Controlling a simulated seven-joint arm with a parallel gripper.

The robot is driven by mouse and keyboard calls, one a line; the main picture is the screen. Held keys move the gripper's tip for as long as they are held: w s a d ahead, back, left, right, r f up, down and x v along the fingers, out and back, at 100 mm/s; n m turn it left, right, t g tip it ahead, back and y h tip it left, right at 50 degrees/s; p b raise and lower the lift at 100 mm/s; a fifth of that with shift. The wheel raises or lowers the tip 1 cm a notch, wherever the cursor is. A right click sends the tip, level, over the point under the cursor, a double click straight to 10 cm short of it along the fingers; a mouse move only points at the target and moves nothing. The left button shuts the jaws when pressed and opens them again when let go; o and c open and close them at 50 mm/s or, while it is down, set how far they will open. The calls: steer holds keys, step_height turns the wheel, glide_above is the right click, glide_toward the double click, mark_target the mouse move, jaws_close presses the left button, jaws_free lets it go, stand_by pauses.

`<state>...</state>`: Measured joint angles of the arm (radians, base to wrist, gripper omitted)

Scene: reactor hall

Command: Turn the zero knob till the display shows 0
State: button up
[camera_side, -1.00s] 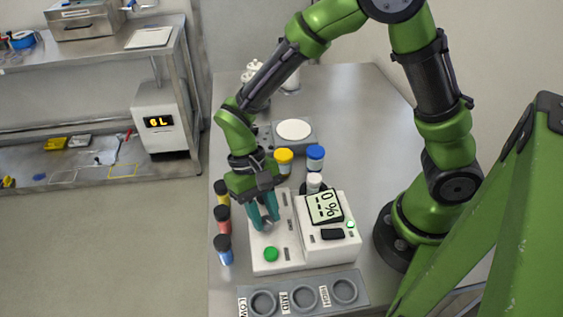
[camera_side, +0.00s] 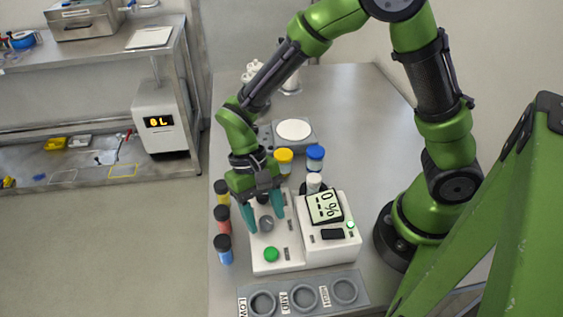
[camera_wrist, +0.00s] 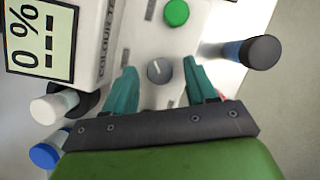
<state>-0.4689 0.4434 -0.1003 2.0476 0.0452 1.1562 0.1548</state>
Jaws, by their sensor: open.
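The knob (camera_side: 267,224) is a small grey dial with a light pointer line on the white colour tester (camera_side: 275,262). In the wrist view the knob (camera_wrist: 158,71) sits between the teal fingers. My gripper (camera_side: 264,221) is open around and just above it, with a gap on both sides in the wrist view (camera_wrist: 160,66). The display (camera_side: 324,207) is on the raised right part of the tester. It shows a 0, a % sign and a row of dashes, also in the wrist view (camera_wrist: 38,38).
A green button (camera_side: 271,254) is in front of the knob. A grey LOW/MID/HIGH holder (camera_side: 304,296) is in front. Yellow and blue capped jars (camera_side: 284,160) stand behind.

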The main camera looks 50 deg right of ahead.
steer(key=v, duration=1.7)
steer(key=s+d+r+t, duration=0.4)
steer(key=s+d+t, duration=0.5)
steer(key=d+t, duration=0.1)
steer(key=shift+s+d+r+t, duration=0.25)
steer(key=shift+d+r+t, duration=0.15)
steer(key=shift+t, duration=0.3)
